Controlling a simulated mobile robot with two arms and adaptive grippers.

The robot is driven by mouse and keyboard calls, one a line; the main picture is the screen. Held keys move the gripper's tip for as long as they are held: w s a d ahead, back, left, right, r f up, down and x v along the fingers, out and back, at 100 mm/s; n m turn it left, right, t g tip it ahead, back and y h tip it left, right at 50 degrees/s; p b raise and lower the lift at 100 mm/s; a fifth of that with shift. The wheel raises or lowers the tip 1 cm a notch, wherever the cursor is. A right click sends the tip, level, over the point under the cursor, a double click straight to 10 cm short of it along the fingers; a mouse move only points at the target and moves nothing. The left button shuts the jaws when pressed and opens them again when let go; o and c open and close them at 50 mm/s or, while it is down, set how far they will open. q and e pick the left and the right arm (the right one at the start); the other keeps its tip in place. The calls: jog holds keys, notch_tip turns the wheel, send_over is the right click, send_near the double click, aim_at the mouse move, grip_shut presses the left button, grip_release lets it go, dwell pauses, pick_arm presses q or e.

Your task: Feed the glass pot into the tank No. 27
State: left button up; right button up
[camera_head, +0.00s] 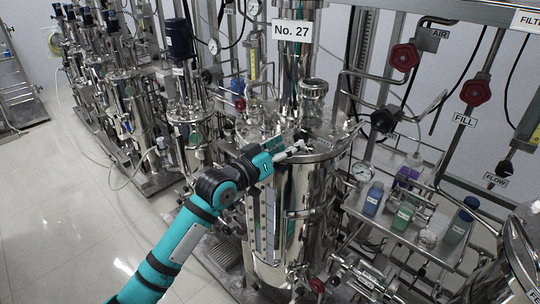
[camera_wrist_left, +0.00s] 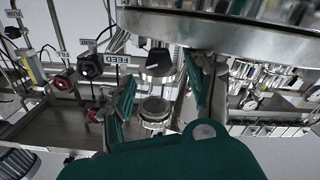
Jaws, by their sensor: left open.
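Tank No. 27 (camera_head: 305,195) is a tall shiny steel vessel in the middle of the head view, under its "No. 27" sign (camera_head: 292,31). My left gripper (camera_head: 292,151) is at the tank's upper rim, open. In the wrist view its two teal fingers stand apart around the gap (camera_wrist_left: 160,95). A small clear jar (camera_head: 427,238), which may be the glass pot, stands on the side shelf at right. My right gripper is not in view.
A blue bottle (camera_head: 373,198) and a green bottle (camera_head: 404,215) stand on the side shelf. Red valve handwheels (camera_head: 404,57) and pipes crowd the right. Several similar tanks (camera_head: 130,105) line the left. The floor (camera_head: 60,200) at front left is clear.

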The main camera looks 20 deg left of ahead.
pick_arm(q)
jog(key=v, duration=0.8)
jog(key=shift+s+a, duration=0.1)
jog(key=shift+s, duration=0.05)
jog(key=w+a+f+n+g+y+b, duration=0.1)
jog(key=a+f+y, duration=0.1)
jog(key=f, duration=0.8)
jog(key=w+a+f+n+g+y, duration=0.1)
jog(key=a+f+g+y, duration=0.15)
jog(key=f, duration=0.85)
jog(key=s+a+f+g+y+b, duration=0.15)
jog(key=s+f, duration=0.25)
jog(key=f, duration=0.8)
jog(key=s+f+g, duration=0.2)
jog(key=s+f, duration=0.3)
jog(key=f, duration=0.7)
jog(key=s+d+f+m+g, duration=0.2)
jog(key=s+f+g, duration=0.2)
jog(key=s+f, duration=1.35)
jog(key=s+d+f+m+g+b, duration=0.1)
jog(key=s+f, duration=0.4)
jog(key=s, duration=0.7)
jog(key=s+d+f+m+g, duration=0.2)
jog(key=s+d+f+g, duration=0.2)
jog(key=s, duration=0.7)
jog(key=shift+s+f+b, duration=0.4)
jog(key=shift+f, duration=0.5)
